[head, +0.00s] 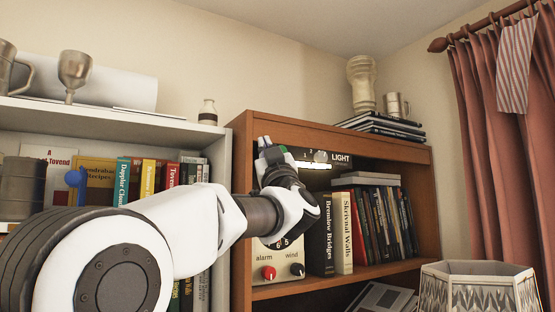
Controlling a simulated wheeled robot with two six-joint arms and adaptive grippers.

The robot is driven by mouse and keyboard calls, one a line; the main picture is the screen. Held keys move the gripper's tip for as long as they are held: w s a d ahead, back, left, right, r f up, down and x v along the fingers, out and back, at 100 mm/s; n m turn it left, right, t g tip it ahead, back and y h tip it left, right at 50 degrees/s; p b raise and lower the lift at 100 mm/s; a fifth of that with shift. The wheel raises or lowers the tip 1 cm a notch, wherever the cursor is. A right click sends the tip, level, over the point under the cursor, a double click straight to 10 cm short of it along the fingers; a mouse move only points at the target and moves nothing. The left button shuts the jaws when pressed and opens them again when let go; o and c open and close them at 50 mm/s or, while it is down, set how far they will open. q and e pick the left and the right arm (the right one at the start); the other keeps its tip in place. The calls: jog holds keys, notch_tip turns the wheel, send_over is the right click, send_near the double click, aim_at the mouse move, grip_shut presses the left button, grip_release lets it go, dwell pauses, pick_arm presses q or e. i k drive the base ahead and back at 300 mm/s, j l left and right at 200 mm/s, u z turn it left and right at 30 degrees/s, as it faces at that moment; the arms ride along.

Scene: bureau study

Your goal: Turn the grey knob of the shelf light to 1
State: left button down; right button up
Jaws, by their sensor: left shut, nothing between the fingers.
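The shelf light (341,162) is a dark panel marked LIGHT under the top board of the brown bookcase. Its small pale grey knob (320,156) sits left of the lettering, with small numerals beside it. I cannot read where its pointer stands. A bright glow shows just below the panel. My left gripper (265,146) is shut and empty, in front of the bookcase's upper left corner. In the picture it is left of the knob and apart from it. My left wrist hides part of the shelf below. My right gripper is not in view.
Below my wrist is a cream box with a red knob (269,273) marked alarm and a dark knob (297,270) marked wind. Books (343,232) fill the shelf to the right. A lampshade (480,288) stands at front right.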

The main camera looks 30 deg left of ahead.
aim_at(320, 157)
jog(key=u, duration=0.75)
